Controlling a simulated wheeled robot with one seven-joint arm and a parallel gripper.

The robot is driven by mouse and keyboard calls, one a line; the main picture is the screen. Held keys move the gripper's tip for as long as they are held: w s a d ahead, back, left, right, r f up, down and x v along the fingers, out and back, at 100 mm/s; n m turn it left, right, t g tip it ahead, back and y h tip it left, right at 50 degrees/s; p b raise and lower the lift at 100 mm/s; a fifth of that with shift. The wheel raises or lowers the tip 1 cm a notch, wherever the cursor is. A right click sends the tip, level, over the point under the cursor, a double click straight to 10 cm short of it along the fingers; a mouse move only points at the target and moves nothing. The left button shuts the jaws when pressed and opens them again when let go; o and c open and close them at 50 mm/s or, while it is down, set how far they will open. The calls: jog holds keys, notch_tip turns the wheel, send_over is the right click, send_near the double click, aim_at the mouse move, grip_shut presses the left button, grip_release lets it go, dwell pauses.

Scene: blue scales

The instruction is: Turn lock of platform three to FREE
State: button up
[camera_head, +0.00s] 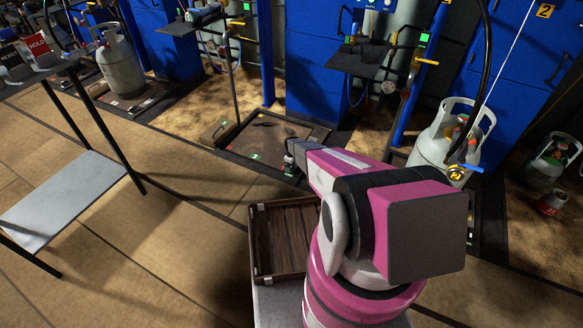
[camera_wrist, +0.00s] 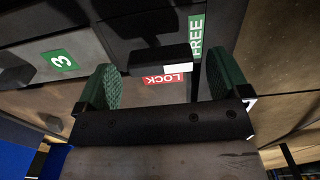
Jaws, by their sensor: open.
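The lock of platform three shows in the wrist view as a black bar-shaped handle (camera_wrist: 152,59) with a white patch (camera_wrist: 181,70) at its right end. That end lies beside the red LOCK label (camera_wrist: 168,79). The green FREE label (camera_wrist: 196,38) is up and to the right of it. A green tag reading 3 (camera_wrist: 60,60) is at the left. My gripper (camera_wrist: 161,60) is open, its two green-padded fingers on either side of the handle, with no clear contact. In the head view my arm reaches to the near edge of the platform (camera_head: 245,141); the handle is hard to make out there.
A wooden crate (camera_head: 283,240) sits close to my arm's base. A grey gas cylinder (camera_head: 444,145) stands to the right. A metal table (camera_head: 66,195) is at the left. Blue cabinets (camera_head: 322,70) line the back. Floor between table and crate is clear.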

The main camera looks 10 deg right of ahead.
notch_tip(320, 180, up, 10)
jog(key=shift+f, duration=0.25)
dwell(0.4)
